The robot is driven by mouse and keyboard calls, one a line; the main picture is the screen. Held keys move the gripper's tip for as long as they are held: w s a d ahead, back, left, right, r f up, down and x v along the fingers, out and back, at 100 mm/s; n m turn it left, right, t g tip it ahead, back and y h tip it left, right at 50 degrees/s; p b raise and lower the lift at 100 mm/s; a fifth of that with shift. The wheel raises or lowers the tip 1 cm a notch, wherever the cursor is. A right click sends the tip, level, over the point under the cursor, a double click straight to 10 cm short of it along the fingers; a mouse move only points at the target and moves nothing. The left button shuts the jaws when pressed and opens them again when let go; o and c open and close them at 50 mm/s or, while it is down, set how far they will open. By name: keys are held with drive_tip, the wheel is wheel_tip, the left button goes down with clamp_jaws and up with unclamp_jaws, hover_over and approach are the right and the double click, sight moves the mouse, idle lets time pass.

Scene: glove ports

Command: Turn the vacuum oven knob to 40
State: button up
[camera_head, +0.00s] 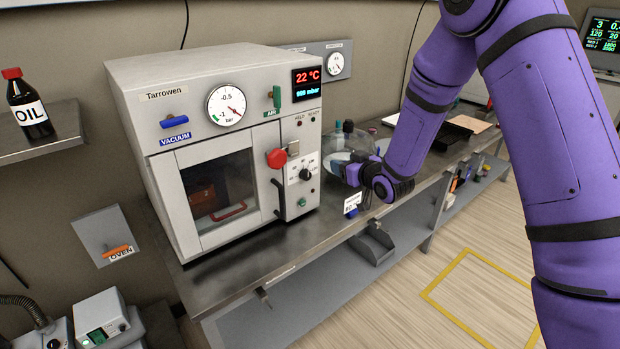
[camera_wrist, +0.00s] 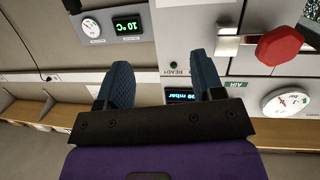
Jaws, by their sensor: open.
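The vacuum oven (camera_head: 245,140), a grey box labelled Tarrowen, stands on the bench. Its small dark round knob (camera_head: 306,174) sits on a white scale plate on the right front panel; its setting is too small to read. My gripper (camera_head: 341,167) is to the right of the knob, apart from it, and partly hidden by my wrist in the head view. In the wrist view, the two blue fingers of my gripper (camera_wrist: 163,80) are spread with nothing between them. The oven panel shows upside down there; the scaled knob is out of that view.
A red knob (camera_head: 277,158) and a dark door handle (camera_head: 279,199) stick out left of the scaled knob. A glass vessel (camera_head: 350,142) stands behind my gripper. The oven display (camera_head: 306,84) reads 22 °C. The red knob also shows in the wrist view (camera_wrist: 279,46).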

sight(308, 176)
drive_tip(key=s+a+f+y, duration=0.1)
drive_tip(key=a+f+y, duration=0.25)
drive_tip(key=f, duration=0.55)
drive_tip(key=shift+n+t+h, duration=0.25)
drive_tip(key=shift+n+t, duration=0.15)
drive_tip(key=x, duration=1)
drive_tip(key=shift+w+a, duration=0.25)
drive_tip(key=c, duration=0.9)
